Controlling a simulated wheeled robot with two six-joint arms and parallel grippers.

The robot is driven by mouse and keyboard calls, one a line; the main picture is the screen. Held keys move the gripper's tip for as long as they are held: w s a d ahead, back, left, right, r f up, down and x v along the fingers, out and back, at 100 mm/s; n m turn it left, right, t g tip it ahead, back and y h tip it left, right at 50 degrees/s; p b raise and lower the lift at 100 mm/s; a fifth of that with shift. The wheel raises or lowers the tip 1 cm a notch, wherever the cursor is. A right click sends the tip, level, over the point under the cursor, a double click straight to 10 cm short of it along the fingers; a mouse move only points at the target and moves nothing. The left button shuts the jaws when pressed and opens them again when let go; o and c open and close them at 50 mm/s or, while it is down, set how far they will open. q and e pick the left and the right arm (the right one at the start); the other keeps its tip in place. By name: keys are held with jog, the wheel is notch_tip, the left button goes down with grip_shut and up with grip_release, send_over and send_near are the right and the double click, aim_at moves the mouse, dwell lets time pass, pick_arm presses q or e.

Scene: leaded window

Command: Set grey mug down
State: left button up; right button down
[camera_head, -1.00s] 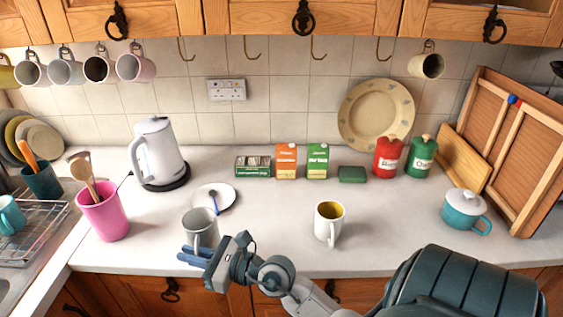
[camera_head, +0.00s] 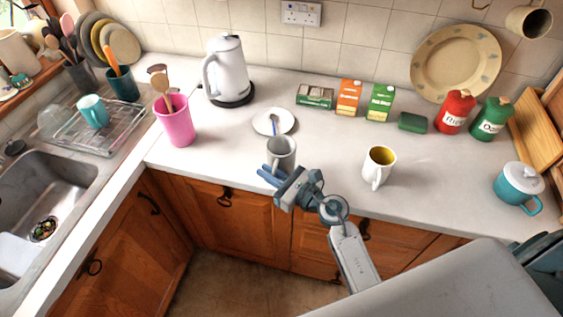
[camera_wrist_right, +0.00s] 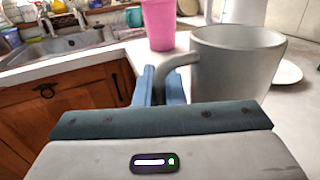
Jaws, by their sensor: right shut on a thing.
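The grey mug (camera_head: 281,153) is upright at the front edge of the counter, just in front of the white saucer. In the right wrist view the grey mug (camera_wrist_right: 236,58) fills the upper right, its handle towards the fingers. My right gripper (camera_head: 272,177) is shut on the mug's handle; its blue fingers also show in the right wrist view (camera_wrist_right: 160,88). Whether the mug's base touches the counter (camera_head: 225,150) is hard to tell. My left gripper is not in view.
A white saucer (camera_head: 287,117) with a blue-handled spoon lies behind the mug. A white mug with yellow inside (camera_head: 379,167) stands to the right, a pink utensil pot (camera_head: 177,125) to the left. The kettle (camera_head: 226,67) is farther back. Counter between pot and grey mug is clear.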

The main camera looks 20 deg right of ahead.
aim_at(273, 150)
jog(key=w+d, duration=0.1)
jog(key=w, duration=0.1)
jog(key=w+d+b, duration=0.1)
jog(key=w+d, duration=0.1)
jog(key=w+d+b, duration=0.1)
jog(key=w+d, duration=0.1)
jog(key=shift+f, duration=0.4)
jog(key=shift+f+b, duration=1.5)
jog(key=shift+f, duration=0.2)
jog(key=shift+f, duration=0.15)
jog(key=c, duration=1.5)
grip_release()
jog(key=shift+r, duration=0.25)
jog(key=b+v, duration=0.1)
jog(key=v, duration=0.2)
jog(key=b+v, duration=0.1)
jog(key=v, duration=0.3)
jog(key=b+v, duration=0.2)
jog(key=v, duration=0.1)
jog(key=shift+s+d+f, duration=0.1)
jog(key=shift+s+f, duration=0.05)
jog(key=shift+f, duration=0.1)
jog(key=shift+v, duration=0.9)
